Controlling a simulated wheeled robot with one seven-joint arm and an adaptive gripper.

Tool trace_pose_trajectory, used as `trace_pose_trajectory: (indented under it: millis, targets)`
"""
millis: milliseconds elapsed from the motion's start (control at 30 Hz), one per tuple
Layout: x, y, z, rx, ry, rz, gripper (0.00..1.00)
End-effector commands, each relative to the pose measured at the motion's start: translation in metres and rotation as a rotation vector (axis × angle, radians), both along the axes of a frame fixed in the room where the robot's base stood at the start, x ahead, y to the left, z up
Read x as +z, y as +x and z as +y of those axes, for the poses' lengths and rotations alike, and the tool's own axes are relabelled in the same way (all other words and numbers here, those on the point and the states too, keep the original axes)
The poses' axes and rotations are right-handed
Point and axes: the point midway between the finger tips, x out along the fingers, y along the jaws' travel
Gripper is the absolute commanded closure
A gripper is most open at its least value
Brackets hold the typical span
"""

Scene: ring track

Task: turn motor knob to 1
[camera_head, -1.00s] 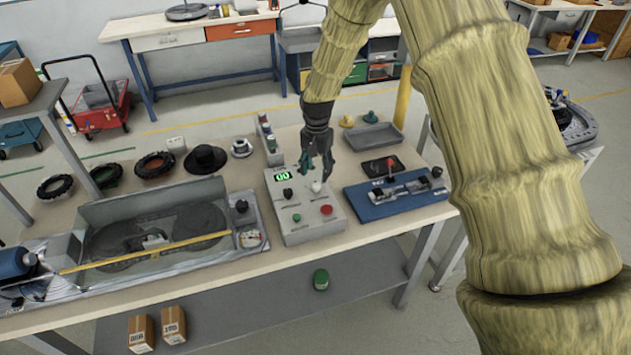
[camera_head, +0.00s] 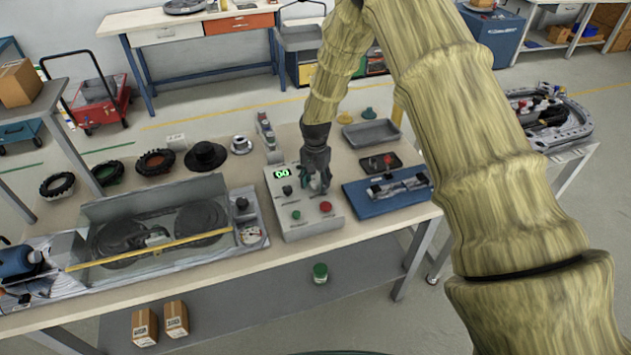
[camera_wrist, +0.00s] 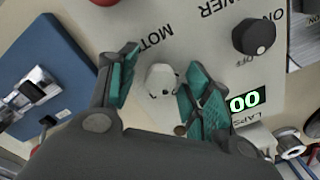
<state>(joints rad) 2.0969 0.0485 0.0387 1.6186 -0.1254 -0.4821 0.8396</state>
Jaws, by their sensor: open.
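The control box (camera_head: 300,226) stands on the bench, with a green display (camera_head: 282,174) reading 00. The motor knob (camera_wrist: 161,80) is light grey and sits between my open fingers in the wrist view, beside the partly hidden letters "MOT". My gripper (camera_wrist: 160,88) has teal finger pads, one on each side of the knob, with a gap showing on both sides. In the head view my gripper (camera_head: 317,188) points down over the right part of the box. The black power knob (camera_wrist: 254,36) shows with ON and OFF marks. The motor knob's position marks cannot be read.
A red button (camera_head: 325,207) and a green button (camera_head: 296,215) sit on the front of the box. A blue board (camera_head: 386,200) with a metal fixture lies to the right. A track unit with a yellow bar (camera_head: 150,249) lies to the left.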

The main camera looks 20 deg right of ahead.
Motion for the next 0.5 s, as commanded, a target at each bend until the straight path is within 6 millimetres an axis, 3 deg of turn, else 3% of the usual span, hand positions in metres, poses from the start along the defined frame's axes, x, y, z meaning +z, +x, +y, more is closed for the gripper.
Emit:
trace_pose_trajectory:
  millis: [33,267,500]
  targets:
    - [0.0001,0.0001,-0.0001,0.000,0.000,0.000,0.54]
    - [0.0003,0.0001,-0.0001,0.000,0.000,0.000,0.96]
    - [0.0001,0.0001,-0.0002,0.010,0.000,0.000,0.98]
